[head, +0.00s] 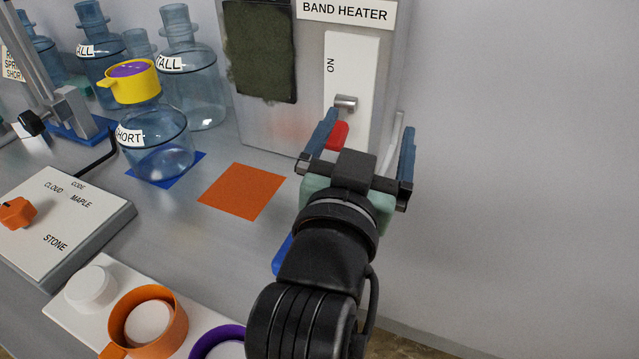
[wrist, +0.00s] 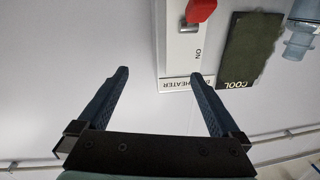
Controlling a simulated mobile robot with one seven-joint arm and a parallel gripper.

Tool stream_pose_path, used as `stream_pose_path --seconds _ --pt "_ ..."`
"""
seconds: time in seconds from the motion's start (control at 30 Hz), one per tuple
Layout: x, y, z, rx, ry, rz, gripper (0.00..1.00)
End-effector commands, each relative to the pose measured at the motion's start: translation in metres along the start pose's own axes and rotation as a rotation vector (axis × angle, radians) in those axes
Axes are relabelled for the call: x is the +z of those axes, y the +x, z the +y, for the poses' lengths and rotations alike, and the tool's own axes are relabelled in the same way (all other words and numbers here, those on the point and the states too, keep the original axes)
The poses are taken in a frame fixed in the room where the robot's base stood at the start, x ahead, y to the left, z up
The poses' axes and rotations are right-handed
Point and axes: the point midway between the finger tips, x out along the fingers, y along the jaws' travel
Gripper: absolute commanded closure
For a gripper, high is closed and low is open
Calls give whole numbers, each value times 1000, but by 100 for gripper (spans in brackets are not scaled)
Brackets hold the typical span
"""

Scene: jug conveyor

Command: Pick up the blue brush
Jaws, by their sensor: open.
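A blue piece (head: 282,256) shows on the bench at the left edge of my arm in the head view. Most of it is hidden by the arm, so I cannot tell if it is the blue brush. No brush shows in the wrist view. My gripper (head: 369,125) is open and empty, its two blue fingers apart in front of the band heater box (head: 312,60). In the wrist view my gripper (wrist: 159,74) faces the box's ON panel and its red-ended lever (wrist: 201,10), with nothing between the fingers.
A short jug (head: 158,150) with a yellow cup on top stands on a blue square. An orange square (head: 242,191) is bare. Tall jugs (head: 195,85) stand behind. A dial panel (head: 70,215) and a white tray (head: 85,318) with coloured rings lie at left and front.

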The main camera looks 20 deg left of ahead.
Motion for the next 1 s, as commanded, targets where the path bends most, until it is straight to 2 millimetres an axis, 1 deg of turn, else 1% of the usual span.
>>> stream_pose_path --seconds 0.03,0.13,0.23,0.37,0.4,0.6,0.73,0.87,0.93,1.0 --pt "-8 0 -9 2 4 -68 0" --pt "7 -4 -21 11 9 -190 0" --pt "21 -14 -31 28 10 -310 0" --pt "38 -34 -42 55 2 -462 0" --pt "42 -42 -45 63 -1 -506 0" --pt "60 -84 -54 114 -30 -695 0" --pt "67 -105 -55 140 -47 -769 0" --pt "74 -116 -55 155 -57 -806 0" --pt "78 -116 -54 159 -59 -813 0" --pt "85 -111 -52 161 -61 -815 0"
